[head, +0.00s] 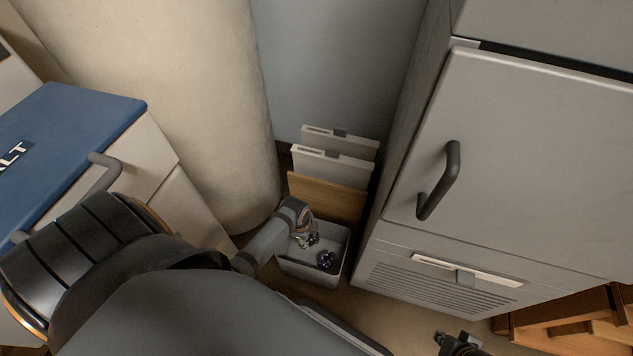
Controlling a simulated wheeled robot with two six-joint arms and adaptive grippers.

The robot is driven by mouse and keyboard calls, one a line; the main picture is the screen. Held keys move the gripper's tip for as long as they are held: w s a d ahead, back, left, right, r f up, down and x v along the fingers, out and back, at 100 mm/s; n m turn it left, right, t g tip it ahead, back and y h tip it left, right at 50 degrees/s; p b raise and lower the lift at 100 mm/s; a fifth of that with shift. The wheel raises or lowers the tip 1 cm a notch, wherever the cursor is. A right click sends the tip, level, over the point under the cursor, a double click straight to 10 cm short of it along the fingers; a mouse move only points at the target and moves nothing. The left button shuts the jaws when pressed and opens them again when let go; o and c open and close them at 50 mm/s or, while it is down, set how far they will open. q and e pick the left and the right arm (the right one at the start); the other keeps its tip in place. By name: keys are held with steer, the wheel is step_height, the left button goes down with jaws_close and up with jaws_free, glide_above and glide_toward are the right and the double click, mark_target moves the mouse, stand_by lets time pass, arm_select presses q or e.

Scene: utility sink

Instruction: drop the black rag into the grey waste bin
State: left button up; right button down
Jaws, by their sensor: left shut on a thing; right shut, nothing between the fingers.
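The grey waste bin (339,277) stands on the floor between the round column and the grey cabinet, with its open top facing up. My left gripper (314,241) reaches down over the bin's opening from the left. It is shut on the black rag (327,260), a small dark bundle at its fingertips within the bin's outline. I cannot tell whether the rag touches the bin's floor. My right gripper (443,339) is shut and empty at the bottom edge, in front of the cabinet and away from the bin.
Upright boards (330,196) lean against the wall right behind the bin. The grey cabinet (515,160) with a dark handle stands close on the right. A blue-topped drawer unit (75,130) is at the left. A wooden crate (575,325) sits at the lower right.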

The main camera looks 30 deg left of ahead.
arm_select(q)
steer(key=shift+f, duration=0.1)
steer(key=o, duration=1.3)
steer(key=r, duration=0.4)
steer(key=s+r, duration=0.1)
steer(key=r, duration=0.3)
steer(key=s+r, duration=0.1)
steer(key=r, duration=0.2)
steer(key=shift+a+r, duration=0.35)
steer(key=shift+r, duration=0.05)
